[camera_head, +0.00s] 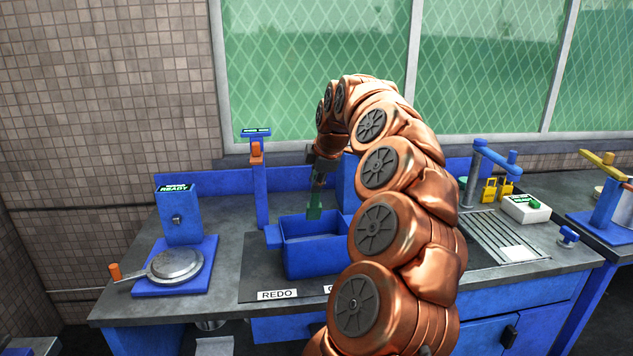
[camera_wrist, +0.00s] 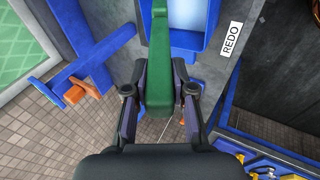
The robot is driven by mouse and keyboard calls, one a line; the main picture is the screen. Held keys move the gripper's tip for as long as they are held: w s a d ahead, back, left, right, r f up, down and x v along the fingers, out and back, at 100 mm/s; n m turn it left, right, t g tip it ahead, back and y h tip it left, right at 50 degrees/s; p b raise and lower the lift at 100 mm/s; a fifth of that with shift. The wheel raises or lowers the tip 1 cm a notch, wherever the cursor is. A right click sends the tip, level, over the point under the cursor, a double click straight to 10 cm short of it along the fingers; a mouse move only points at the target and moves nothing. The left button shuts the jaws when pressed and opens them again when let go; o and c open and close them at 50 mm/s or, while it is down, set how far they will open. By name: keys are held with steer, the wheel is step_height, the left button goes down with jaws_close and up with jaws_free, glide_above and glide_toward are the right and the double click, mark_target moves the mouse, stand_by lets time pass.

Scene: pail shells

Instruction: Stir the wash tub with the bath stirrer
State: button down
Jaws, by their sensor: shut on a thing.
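The wash tub (camera_head: 312,256) is a blue open box on the dark counter mat, behind the REDO label. My gripper (camera_head: 322,170) is above the tub's back side, pointing down. It is shut on the green bath stirrer (camera_head: 315,205). The stirrer's lower end is at the tub's back rim in the picture; I cannot tell whether it is inside or just above. In the wrist view, the green stirrer (camera_wrist: 160,55) lies between the two fingers of my gripper (camera_wrist: 160,100), and the tub's light blue inside (camera_wrist: 197,22) shows beyond it. My arm hides the tub's right part.
A blue post (camera_head: 260,190) with an orange clip stands left of the tub. A round metal pan (camera_head: 174,264) sits on a blue stand at the left, by a READY box (camera_head: 179,215). A drain grate (camera_head: 500,236), a tap and yellow padlocks are at the right.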

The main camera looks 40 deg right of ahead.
steer(key=shift+r+p, duration=1.35)
steer(key=shift+r, duration=0.95)
